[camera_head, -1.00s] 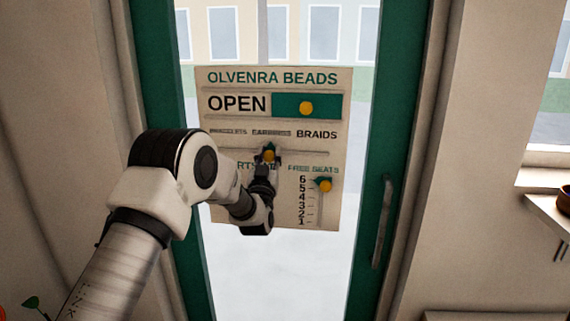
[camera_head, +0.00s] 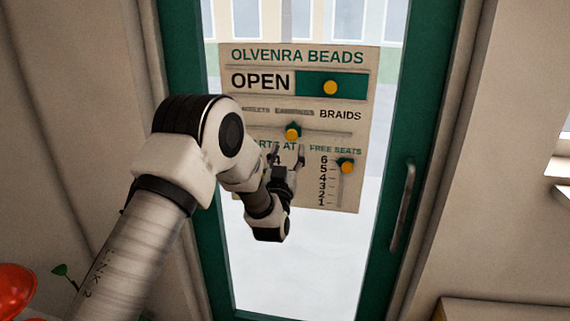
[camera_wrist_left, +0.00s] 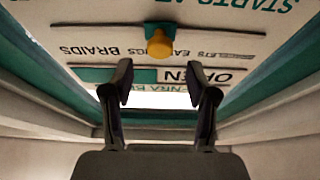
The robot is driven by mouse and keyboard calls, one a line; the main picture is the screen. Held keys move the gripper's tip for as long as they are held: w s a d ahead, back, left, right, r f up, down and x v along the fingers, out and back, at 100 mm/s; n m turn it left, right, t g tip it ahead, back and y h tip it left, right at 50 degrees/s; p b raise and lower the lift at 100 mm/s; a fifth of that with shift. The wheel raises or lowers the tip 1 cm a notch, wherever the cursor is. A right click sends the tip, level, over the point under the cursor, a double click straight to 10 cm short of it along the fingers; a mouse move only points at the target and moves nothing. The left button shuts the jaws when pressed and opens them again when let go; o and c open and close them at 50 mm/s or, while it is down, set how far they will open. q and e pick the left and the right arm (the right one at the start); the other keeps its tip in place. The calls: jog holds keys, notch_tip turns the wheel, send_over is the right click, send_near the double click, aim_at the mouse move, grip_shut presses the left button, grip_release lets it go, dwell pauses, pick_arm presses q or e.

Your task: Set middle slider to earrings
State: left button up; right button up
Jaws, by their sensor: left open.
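The sign board (camera_head: 232,150) hangs on the glass door. Its middle slider has a yellow knob on a green pointer (camera_head: 292,133), on a horizontal slot below the labels. The knob stands under the "Earrings" label (camera_head: 294,112), with "Braids" to its right and a partly legible label to its left. My left gripper (camera_head: 287,151) is open and empty, with its fingertips just below the knob in the head view, apart from it. In the left wrist view the sign is upside down, and the knob (camera_wrist_left: 159,43) shows beyond the open fingers (camera_wrist_left: 160,88). My right gripper is out of view.
The top slider knob (camera_head: 330,87) sits beside "OPEN". The free seats knob (camera_head: 347,167) is near 5 on a vertical slot, right of my gripper. My left forearm hides part of the lower left sign. A door handle (camera_head: 403,205) is at right.

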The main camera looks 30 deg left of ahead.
pick_arm(q)
jog(key=v, duration=0.5)
jog(key=s+d+f+m+g+h+b, duration=0.1)
jog(key=s+f+g+b, duration=0.3)
jog(key=f, duration=0.8)
jog(key=s+d+f+m+g+h+p, duration=0.1)
jog(key=s+d+f+g+h, duration=0.15)
jog(key=s+f, duration=0.7)
jog(key=s+d+f+m+g+h+b, duration=0.1)
jog(key=f+g+b, duration=0.15)
jog(key=f, duration=1.35)
jog(key=s+d+f+g, duration=0.1)
jog(key=s+f+g, duration=0.2)
jog(key=s, duration=0.6)
jog(key=s+d+f+g+h, duration=0.1)
jog(key=s+f+g, duration=0.2)
jog(key=s, duration=0.6)
jog(key=s+d+f+g+h, duration=0.1)
jog(key=s+f+g, duration=0.2)
jog(key=s+g, duration=0.3)
jog(key=s, duration=0.4)
jog(key=shift+f+g, duration=0.3)
jog(key=shift+g, duration=0.1)
